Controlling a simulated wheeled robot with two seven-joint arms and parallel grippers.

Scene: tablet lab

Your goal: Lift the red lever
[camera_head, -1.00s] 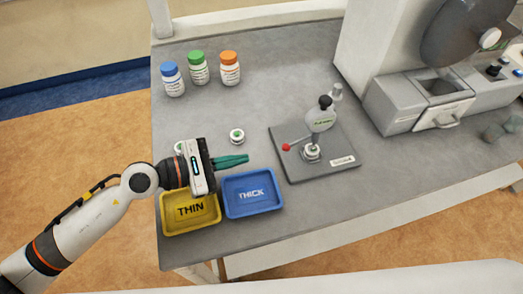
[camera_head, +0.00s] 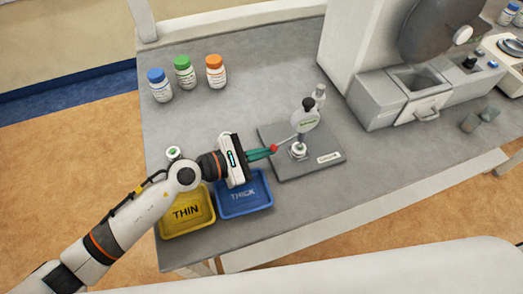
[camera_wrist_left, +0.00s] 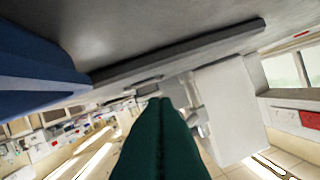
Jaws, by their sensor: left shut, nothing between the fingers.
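The red lever is a thin rod with a red knob (camera_head: 274,148) at its end, on the left side of a thickness gauge (camera_head: 304,122) with a flat grey base (camera_head: 325,172). My left gripper (camera_head: 270,152) is shut and empty. Its green fingertips are at the red knob in the head view; I cannot tell whether they touch it. The wrist view shows the green fingers (camera_wrist_left: 160,130) pressed together and pointing forward, with the base's dark edge (camera_wrist_left: 180,50) ahead. The knob is not visible there. My right gripper is not in view.
A yellow THIN tray (camera_head: 187,228) and a blue THICK tray (camera_head: 244,210) lie beside and below the left gripper. Three bottles (camera_head: 185,73) stand at the back left. A large machine (camera_head: 400,90) stands at the right. The table's middle back is clear.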

